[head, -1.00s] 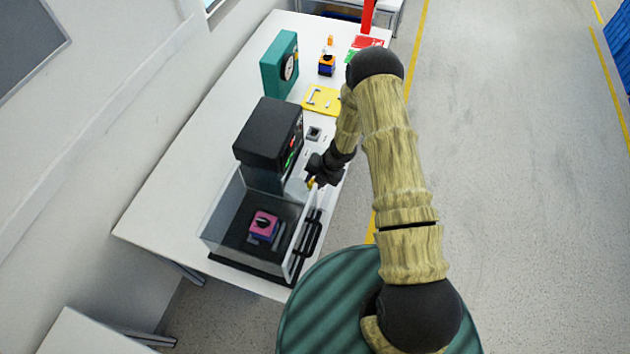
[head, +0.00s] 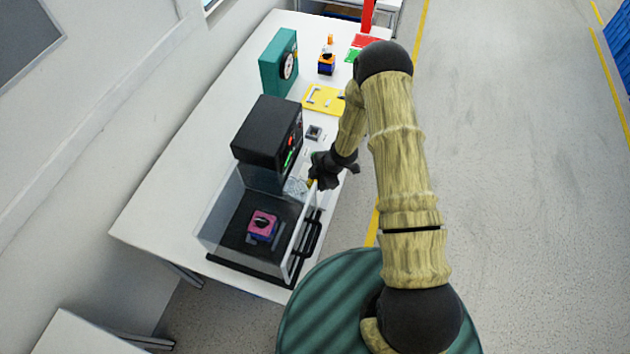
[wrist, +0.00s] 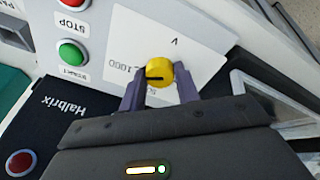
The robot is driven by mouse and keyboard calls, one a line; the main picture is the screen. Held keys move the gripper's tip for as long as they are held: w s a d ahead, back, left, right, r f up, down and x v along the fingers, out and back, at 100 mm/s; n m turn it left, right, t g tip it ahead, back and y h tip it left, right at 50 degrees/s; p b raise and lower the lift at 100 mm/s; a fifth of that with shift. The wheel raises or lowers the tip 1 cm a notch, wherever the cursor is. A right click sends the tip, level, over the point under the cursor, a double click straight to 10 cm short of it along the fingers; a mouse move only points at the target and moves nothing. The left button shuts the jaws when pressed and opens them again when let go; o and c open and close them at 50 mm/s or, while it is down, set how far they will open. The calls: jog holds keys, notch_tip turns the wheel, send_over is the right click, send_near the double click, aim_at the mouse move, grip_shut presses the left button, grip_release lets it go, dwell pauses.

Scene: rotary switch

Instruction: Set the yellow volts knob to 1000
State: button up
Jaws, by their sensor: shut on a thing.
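The yellow volts knob (wrist: 160,73) sits on a white label plate (wrist: 185,45) in the wrist view. It has a dark pointer line across its face. My gripper (wrist: 160,88) has one finger on either side of the knob and is shut on it. Part of a printed "1000" shows to the left of the knob, and a "V" shows above it. Other marks are partly hidden by the fingers. In the head view my gripper (head: 318,180) is at the front of the black-topped machine (head: 268,130), and a bit of yellow shows by it.
A green START button (wrist: 72,52) and a red STOP button are left of the knob. A clear-walled enclosure (head: 215,215) holds a pink and blue block (head: 263,224). A teal box (head: 278,65) and yellow board (head: 322,99) stand farther back. The floor at right is clear.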

jog(key=shift+m, duration=0.6)
jog(key=shift+r, duration=0.1)
jog(key=o, duration=1)
jog(key=p+v, duration=0.5)
jog(key=v, duration=1.2)
jog(key=shift+r, duration=0.15)
